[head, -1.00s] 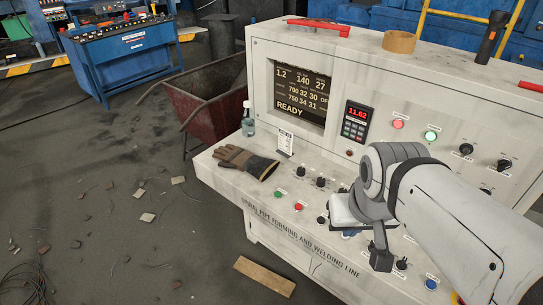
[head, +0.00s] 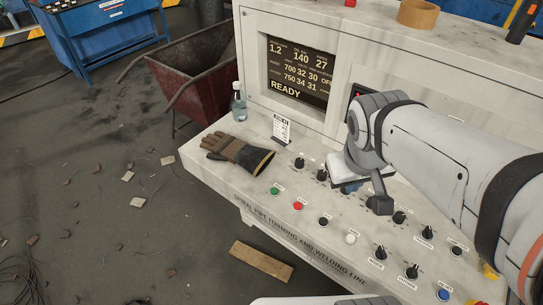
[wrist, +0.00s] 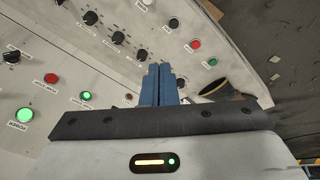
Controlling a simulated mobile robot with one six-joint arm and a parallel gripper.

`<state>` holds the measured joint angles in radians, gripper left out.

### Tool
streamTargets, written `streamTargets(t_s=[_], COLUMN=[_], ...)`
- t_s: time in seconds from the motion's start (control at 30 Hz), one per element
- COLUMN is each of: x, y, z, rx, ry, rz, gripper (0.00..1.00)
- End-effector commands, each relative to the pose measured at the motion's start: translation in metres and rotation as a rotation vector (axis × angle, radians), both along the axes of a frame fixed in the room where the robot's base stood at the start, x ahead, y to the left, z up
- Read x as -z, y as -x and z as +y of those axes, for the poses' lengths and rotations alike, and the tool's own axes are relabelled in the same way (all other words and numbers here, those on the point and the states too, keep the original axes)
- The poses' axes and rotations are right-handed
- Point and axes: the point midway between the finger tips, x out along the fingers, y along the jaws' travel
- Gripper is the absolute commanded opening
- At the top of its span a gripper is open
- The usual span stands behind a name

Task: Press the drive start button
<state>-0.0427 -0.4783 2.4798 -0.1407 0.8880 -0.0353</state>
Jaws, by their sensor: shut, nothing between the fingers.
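The control console (head: 225,172) has a sloping desk with several buttons and knobs. On its left front part are a green button (head: 274,191) and a red button (head: 297,205). The same pair shows in the wrist view as green (wrist: 213,62) and red (wrist: 195,44). Their labels are too small to read, so I cannot tell which button is drive start. My gripper (wrist: 157,66) has its blue fingers shut and empty, pointing towards the desk. In the head view its blue fingers (head: 351,188) show partly behind the arm, above the desk and right of the green and red buttons.
A leather glove (head: 238,152) lies on the desk's left end, near a bottle (head: 239,103) and a small card (head: 282,128). Several knobs, such as one (head: 321,175), stand close to my gripper. The screen (head: 299,75) reads READY. A lit green button (wrist: 26,114) is on the upright panel.

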Motion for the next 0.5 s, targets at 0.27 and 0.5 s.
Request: streamTargets(t_s=[0.27,0.5], x=[0.056,0.106], y=[-0.083,-0.148], z=[0.025,0.098], rx=[-0.578,-1.106], ry=[0.469,0.815], rz=[0.121,0.127], gripper=[0.00,0.00])
